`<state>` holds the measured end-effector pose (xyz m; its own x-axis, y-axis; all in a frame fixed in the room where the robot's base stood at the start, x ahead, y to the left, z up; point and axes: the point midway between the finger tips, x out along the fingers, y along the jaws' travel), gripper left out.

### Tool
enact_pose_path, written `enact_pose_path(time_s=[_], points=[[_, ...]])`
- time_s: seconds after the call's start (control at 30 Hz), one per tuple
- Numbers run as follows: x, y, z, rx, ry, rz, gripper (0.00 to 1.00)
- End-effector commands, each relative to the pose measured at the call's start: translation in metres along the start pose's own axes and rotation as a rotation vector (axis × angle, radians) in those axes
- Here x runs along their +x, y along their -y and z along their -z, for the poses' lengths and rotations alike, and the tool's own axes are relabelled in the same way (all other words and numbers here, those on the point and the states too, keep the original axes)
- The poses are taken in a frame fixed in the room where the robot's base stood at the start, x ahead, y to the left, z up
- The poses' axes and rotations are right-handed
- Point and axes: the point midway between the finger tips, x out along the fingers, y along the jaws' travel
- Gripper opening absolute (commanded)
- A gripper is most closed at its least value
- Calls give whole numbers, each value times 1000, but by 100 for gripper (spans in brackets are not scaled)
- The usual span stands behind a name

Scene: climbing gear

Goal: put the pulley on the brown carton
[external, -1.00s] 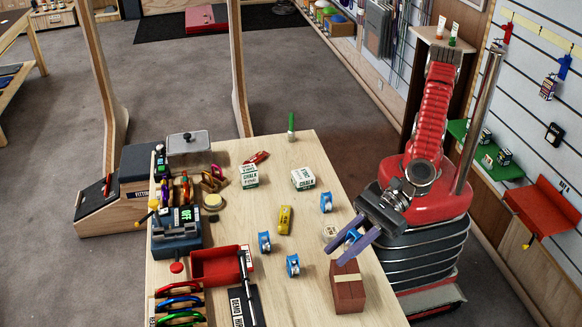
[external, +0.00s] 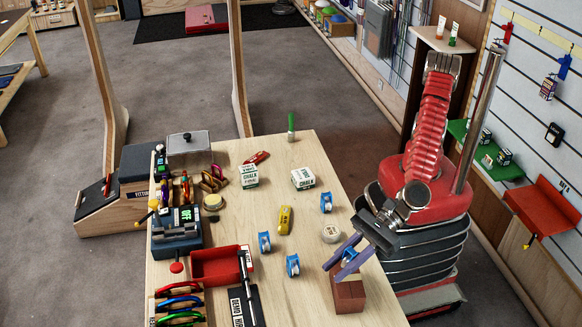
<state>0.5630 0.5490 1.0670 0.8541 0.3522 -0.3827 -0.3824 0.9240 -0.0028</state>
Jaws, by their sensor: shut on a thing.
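My gripper (external: 332,273) is shut on a blue pulley (external: 348,256), which shows between its two purple fingers. The gripper points down and left over the brown carton (external: 349,297), which stands near the table's right front edge. The pulley is at the carton's top; I cannot tell whether it touches it. The fingers hide part of the carton's top. Other blue pulleys stand on the table: one near the right edge (external: 326,202), one in the middle (external: 265,243) and one nearer the carton (external: 292,266).
A round pale roll (external: 330,233) lies just behind the gripper. A yellow object (external: 285,219) and two chalk boxes (external: 248,176) (external: 303,179) stand farther back. A red tray (external: 221,266) and several coloured carabiners (external: 180,304) are at the left. Bare wood lies left of the carton.

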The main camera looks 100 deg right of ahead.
Motion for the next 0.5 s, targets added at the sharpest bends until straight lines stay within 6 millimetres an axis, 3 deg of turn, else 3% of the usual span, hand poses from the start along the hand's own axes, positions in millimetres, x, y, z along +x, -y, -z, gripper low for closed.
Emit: enact_pose_path(time_s=[0.27, 0.5], points=[[1, 0, 2, 0, 0, 1, 0], [12, 0, 28, -2, -1, 1, 0]])
